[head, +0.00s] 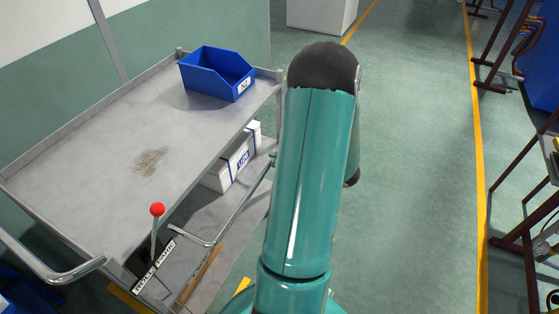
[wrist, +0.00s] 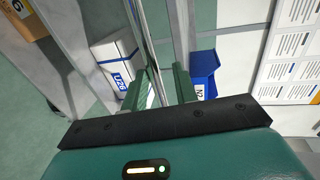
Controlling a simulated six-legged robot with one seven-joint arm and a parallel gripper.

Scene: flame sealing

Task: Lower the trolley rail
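The trolley (head: 90,150) stands at the left in the head view, with a grey top deck and a lower shelf. A bent chrome rail (head: 241,206) runs along its near side, below the level of the top deck. A lever with a red knob (head: 157,209) stands upright by the near corner, beside a black-and-white label plate (head: 154,266). My gripper is hidden behind my arm in the head view. In the wrist view my gripper (wrist: 167,82) has its two green fingers apart, with a long metal bar (wrist: 146,45) passing at the left finger. I cannot tell whether they touch.
A blue bin (head: 217,73) sits on the top deck's far end and shows in the wrist view (wrist: 202,72). A white box (head: 232,160) is on the lower shelf. Dark racks (head: 505,180) stand at right, past a yellow line. The floor between is clear.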

